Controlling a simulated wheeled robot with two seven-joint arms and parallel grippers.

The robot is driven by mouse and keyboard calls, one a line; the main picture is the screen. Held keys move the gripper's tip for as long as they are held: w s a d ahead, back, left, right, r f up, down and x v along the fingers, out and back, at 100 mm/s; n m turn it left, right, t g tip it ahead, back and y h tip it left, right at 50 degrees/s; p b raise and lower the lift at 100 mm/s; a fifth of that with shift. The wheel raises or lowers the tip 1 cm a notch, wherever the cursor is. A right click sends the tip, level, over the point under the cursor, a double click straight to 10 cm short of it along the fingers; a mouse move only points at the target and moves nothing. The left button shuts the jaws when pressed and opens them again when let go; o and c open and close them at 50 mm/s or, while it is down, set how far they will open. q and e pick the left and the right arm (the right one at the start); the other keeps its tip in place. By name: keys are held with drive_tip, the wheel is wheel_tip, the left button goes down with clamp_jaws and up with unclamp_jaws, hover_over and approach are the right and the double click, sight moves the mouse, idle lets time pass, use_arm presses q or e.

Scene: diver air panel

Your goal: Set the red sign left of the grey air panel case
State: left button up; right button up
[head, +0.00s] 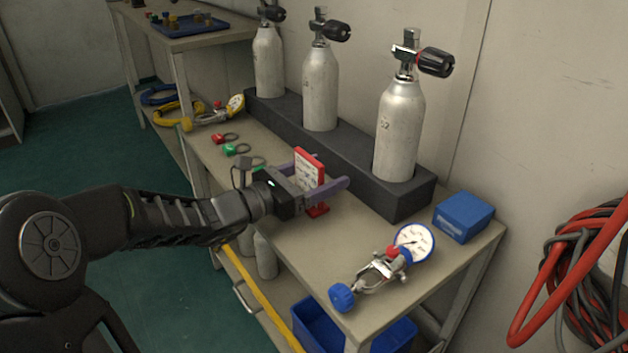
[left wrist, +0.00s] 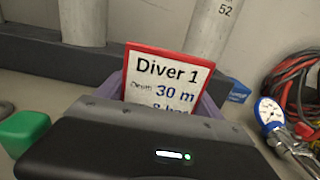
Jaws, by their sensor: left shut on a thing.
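The red sign (head: 309,168) has a white face and a red foot. In the left wrist view its face (left wrist: 165,79) reads "Diver 1" and "30 m", with the lower lines hidden by my gripper. My left gripper (head: 326,180) is shut on the sign, one purple finger on each side, and holds it upright at the bench's near side. I cannot tell whether its foot touches the bench top (head: 295,232). I see no thing that is clearly a grey air panel case. My right gripper is not in view.
A dark grey rack (head: 410,201) with three silver cylinders stands behind the sign. A blue-capped gauge regulator (head: 385,268) and a blue box (head: 463,217) are to the right. Red and green tags (head: 230,149) and a yellow regulator (head: 208,116) lie to the left. Red hoses (head: 560,270) hang at right.

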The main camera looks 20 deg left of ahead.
use_arm(q)
wheel_tip(320, 180, up, 10)
drive_tip(key=p, duration=0.4)
drive_tip(key=shift+p, duration=0.3)
